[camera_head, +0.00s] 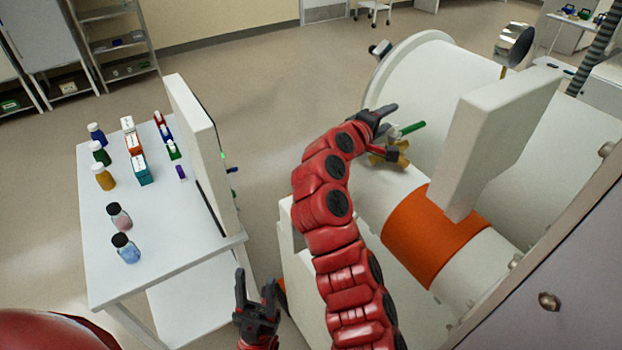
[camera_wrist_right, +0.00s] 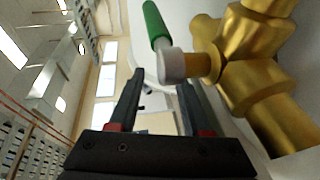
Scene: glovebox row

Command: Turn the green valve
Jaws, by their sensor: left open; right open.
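The green valve handle (camera_head: 411,128) sticks out to the right from a brass valve body (camera_head: 402,160) on the white cylinder's side. In the right wrist view the green handle (camera_wrist_right: 156,22) rises above the fingers, and the brass body (camera_wrist_right: 255,70) fills the right side. My right gripper (camera_head: 393,131) is open beside the valve, its fingers apart. In the right wrist view the gripper (camera_wrist_right: 160,85) has nothing between its fingers; whether it touches the valve is unclear. My left gripper (camera_head: 255,283) is open and empty, low between the table and the glovebox.
A white table (camera_head: 180,240) at left carries several bottles and small boxes, with an upright panel (camera_head: 203,140) on its right edge. An orange band (camera_head: 430,235) circles the white cylinder near my right arm. A thick white slab (camera_head: 500,130) stands right of the valve.

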